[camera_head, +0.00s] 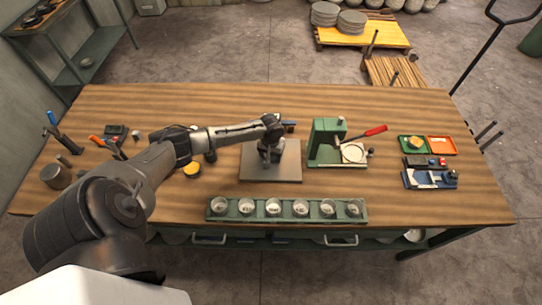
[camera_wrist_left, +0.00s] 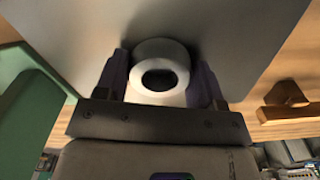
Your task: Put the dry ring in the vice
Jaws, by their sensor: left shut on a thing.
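My left gripper (camera_head: 270,157) is over the grey square plate (camera_head: 285,174) in the middle of the bench. In the left wrist view its two fingers (camera_wrist_left: 162,80) are shut on a pale, thick-walled ring (camera_wrist_left: 160,47) with a dark round hole. The ring is in front of the grey plate there; I cannot tell whether it touches it. In the head view the gripper hides the ring. A blue vice-like tool (camera_head: 436,181) with metal parts lies at the right of the bench. My right gripper is not in view.
A green press (camera_head: 326,139) with a red-handled lever stands right of the plate. A green rack (camera_head: 290,217) of several labelled cups lies along the front. Green and orange trays (camera_head: 441,145) are at the right. Hand tools are at the left.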

